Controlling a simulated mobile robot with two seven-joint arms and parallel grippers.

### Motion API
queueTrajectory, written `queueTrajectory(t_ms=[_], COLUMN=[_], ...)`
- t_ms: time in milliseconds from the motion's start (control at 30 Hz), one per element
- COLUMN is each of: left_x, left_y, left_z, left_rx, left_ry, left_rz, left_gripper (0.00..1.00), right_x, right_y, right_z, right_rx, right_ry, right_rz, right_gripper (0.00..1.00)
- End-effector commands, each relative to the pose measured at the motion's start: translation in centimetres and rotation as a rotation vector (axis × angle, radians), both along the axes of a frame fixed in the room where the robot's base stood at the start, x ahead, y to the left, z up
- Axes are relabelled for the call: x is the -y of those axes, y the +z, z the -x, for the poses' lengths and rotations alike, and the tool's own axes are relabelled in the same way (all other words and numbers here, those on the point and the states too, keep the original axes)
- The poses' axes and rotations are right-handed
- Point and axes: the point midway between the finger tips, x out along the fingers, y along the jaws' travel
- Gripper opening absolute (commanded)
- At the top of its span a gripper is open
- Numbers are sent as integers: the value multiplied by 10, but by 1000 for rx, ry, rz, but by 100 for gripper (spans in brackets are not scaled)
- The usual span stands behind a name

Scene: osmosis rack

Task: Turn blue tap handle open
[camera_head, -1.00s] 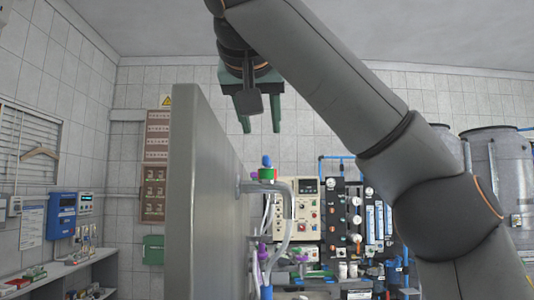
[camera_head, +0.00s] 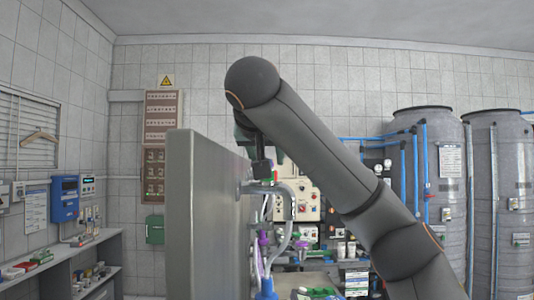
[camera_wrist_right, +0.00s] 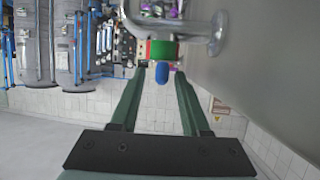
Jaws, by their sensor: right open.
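In the right wrist view the blue tap handle (camera_wrist_right: 162,73) shows as a small rounded blue knob at a green and red valve body (camera_wrist_right: 160,50) on a bent metal pipe (camera_wrist_right: 205,38). My right gripper (camera_wrist_right: 160,72) is open, with its green fingers on either side of the handle and visible gaps to it. In the head view my right gripper (camera_head: 262,158) hangs over the valve from above and hides the blue handle. Part of the valve shows below it. My left gripper is in neither view.
A large grey panel (camera_head: 205,215) stands close to the left of the valve. Behind are an instrument board (camera_head: 307,205) and large grey tanks (camera_head: 425,170) with blue pipes. A shelf with small items (camera_head: 60,262) runs along the left wall.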

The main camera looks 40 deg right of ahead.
Motion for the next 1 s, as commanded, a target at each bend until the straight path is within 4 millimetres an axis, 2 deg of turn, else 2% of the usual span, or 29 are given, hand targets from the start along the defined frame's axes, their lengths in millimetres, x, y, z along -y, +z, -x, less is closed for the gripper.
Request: queueTrajectory(t_ms=[167,567,1000], left_x=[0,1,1], left_y=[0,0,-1], left_z=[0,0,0], left_rx=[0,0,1], left_ry=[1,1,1], left_rz=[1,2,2], left_gripper=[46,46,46], right_x=[0,0,0], right_y=[0,0,0], right_z=[0,0,0], right_rx=[0,0,1], right_ry=[0,0,0], right_rz=[0,0,-1], right_gripper=[46,1,0])
